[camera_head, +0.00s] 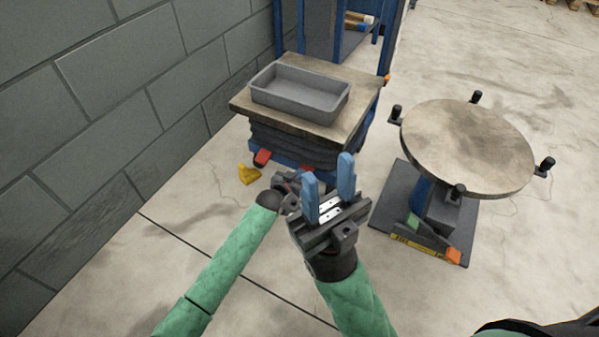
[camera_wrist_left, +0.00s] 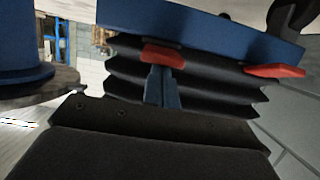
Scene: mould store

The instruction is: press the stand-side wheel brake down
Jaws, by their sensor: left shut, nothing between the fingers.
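The lift cart's stand-side brake is a red pedal (camera_wrist_left: 163,55) under the blue frame in the left wrist view, on the side of the round stand. In the head view it is mostly hidden behind my grippers. The other red pedal (camera_head: 262,157), nearer the wall, also shows in the wrist view (camera_wrist_left: 275,71). My left gripper (camera_wrist_left: 163,88) is shut and empty, its blue tips right at the stand-side pedal; I cannot tell if they touch. In the head view my left gripper (camera_head: 287,183) is partly covered. My right gripper (camera_head: 329,185) is open and empty, in front of it.
A grey tray (camera_head: 300,90) sits on the cart's top (camera_head: 357,98). The round stand (camera_head: 465,145) with black knobs is on the right. A block wall (camera_head: 110,100) runs along the left. A yellow piece (camera_head: 249,175) lies near the cart. The floor between is clear.

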